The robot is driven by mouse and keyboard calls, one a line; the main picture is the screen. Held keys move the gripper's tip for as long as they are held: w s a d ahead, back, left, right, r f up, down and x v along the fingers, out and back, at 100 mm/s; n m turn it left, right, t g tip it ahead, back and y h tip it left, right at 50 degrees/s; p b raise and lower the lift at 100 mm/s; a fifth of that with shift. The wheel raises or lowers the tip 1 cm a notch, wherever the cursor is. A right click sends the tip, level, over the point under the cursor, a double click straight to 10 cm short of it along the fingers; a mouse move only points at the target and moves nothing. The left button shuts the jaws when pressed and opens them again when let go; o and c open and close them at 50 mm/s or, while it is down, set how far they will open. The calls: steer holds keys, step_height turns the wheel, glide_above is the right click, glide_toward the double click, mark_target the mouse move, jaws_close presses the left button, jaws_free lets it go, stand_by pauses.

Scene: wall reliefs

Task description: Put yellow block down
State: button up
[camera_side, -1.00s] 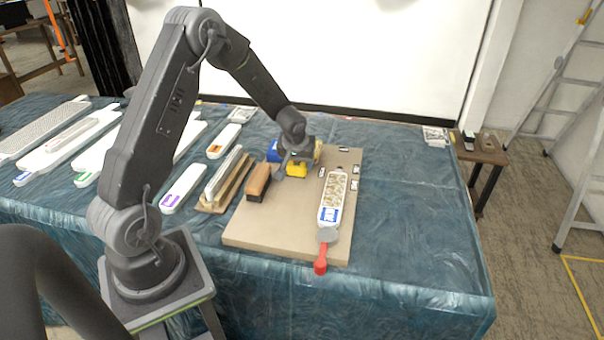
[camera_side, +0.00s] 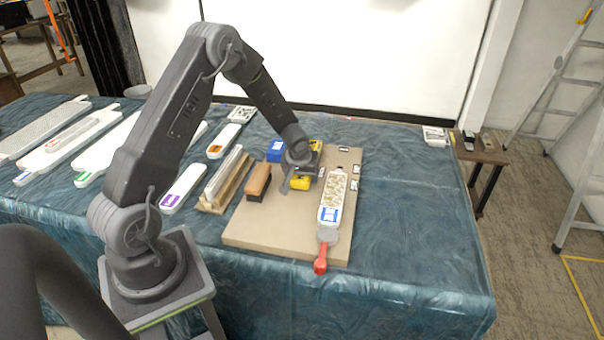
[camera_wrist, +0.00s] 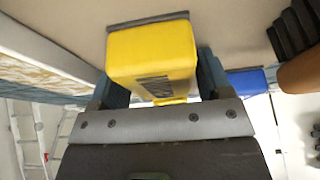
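The yellow block (camera_side: 300,183) is at the far part of the tan board (camera_side: 272,222), below my gripper (camera_side: 305,172). In the wrist view the yellow block (camera_wrist: 150,50) sits between the two fingers of my gripper (camera_wrist: 155,80), one finger on each side. My gripper looks shut on it. A dark strip (camera_wrist: 148,20) lines the block's far end, close to the board surface. I cannot tell whether the block touches the board. More yellow shows behind my wrist in the side view, partly hidden.
A blue block (camera_side: 275,150) stands to the left of my gripper. A brown block with a dark base (camera_side: 258,183) is nearer on the board. A white patterned relief (camera_side: 332,195) and a red-handled tool (camera_side: 320,258) lie on the right. The board's front middle is clear.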

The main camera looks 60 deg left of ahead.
steer(key=shift+o, duration=1)
steer(key=shift+r, duration=0.15)
steer(key=s+d+r+m, duration=0.1)
steer(key=s+d+r, duration=0.35)
steer(key=r, duration=0.35)
steer(key=s+d+r+m+t+h, duration=0.1)
steer(key=s+d+r+m, duration=0.15)
steer(key=d+r, duration=0.4)
steer(key=s+d+r, duration=0.3)
steer(key=s+r, duration=0.1)
steer(key=r, duration=0.5)
steer(key=s+d+r+m+h, duration=0.1)
steer(key=s+d+r+m, duration=0.1)
steer(key=s+d, duration=0.2)
steer(key=s+d+r+m+t+h, duration=0.1)
steer(key=s+d+r+m, duration=0.1)
steer(key=s+d, duration=0.3)
steer(key=s+m, duration=0.1)
steer(key=s, duration=0.3)
steer(key=shift+s+d+r, duration=0.15)
steer(key=shift+s+r, duration=0.1)
steer(key=shift+s, duration=0.1)
